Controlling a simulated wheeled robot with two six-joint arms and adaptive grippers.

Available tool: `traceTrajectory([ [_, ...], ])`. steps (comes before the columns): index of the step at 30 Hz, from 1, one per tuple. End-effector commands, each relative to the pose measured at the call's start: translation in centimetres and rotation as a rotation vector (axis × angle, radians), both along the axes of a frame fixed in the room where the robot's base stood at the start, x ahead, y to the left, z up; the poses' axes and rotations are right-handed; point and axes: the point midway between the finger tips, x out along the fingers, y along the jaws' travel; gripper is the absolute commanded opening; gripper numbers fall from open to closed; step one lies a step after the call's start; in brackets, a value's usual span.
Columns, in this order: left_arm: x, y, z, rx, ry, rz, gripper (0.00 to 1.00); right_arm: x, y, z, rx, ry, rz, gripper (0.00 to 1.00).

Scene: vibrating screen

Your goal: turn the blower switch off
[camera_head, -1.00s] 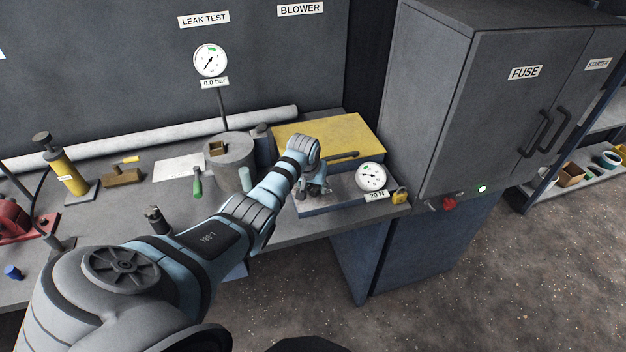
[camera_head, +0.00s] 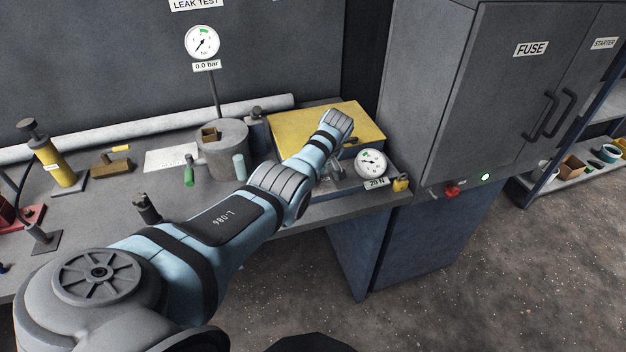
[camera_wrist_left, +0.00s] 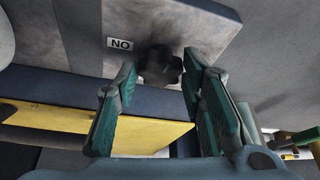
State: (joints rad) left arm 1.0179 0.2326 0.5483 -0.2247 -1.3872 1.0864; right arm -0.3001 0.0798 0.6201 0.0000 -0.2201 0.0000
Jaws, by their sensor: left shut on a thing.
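My left gripper (camera_wrist_left: 160,92) is shut on a dark lobed knob (camera_wrist_left: 160,66), with one finger on each side of it. The knob stands out from a grey plate (camera_wrist_left: 205,25). A small label (camera_wrist_left: 120,44) beside it reads "NO", which could be "ON" upside down. In the head view my left arm reaches over the bench, and my left gripper (camera_head: 333,178) is partly hidden below the wrist, in front of the yellow panel (camera_head: 355,120). The knob cannot be made out there. A red switch (camera_head: 452,190) sits under the grey cabinet, apart from the gripper. My right gripper is not in view.
A round gauge (camera_head: 370,163) with a "20 N" plate and a yellow padlock (camera_head: 401,184) are close to the right of the gripper. The grey cabinet (camera_head: 425,100) stands right. Floor in front is clear.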

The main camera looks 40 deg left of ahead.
Motion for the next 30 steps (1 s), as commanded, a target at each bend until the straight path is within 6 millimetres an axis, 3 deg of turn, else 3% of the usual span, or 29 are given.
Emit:
traceTrajectory([
  [1, 0.2, 0.0, -0.4, 0.001, -0.005, 0.021, 0.09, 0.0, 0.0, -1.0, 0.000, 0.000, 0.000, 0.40],
  [7, 0.2, 0.1, -0.1, 0.001, -0.004, 0.093, 0.09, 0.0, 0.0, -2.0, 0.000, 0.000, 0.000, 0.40],
  [23, 0.2, 0.0, 0.1, 0.000, -0.002, 0.119, 0.09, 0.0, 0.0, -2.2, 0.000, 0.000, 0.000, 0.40],
  [24, 0.2, 0.0, 0.1, 0.000, -0.003, 0.119, 0.40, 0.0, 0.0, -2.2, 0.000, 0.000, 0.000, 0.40],
  [27, 0.1, 0.0, 0.1, -0.001, -0.002, 0.119, 0.56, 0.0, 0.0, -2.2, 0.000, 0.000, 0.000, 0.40],
  [30, 0.1, 0.0, 0.1, 0.000, -0.001, 0.119, 0.56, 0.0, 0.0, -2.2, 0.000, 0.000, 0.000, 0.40],
])
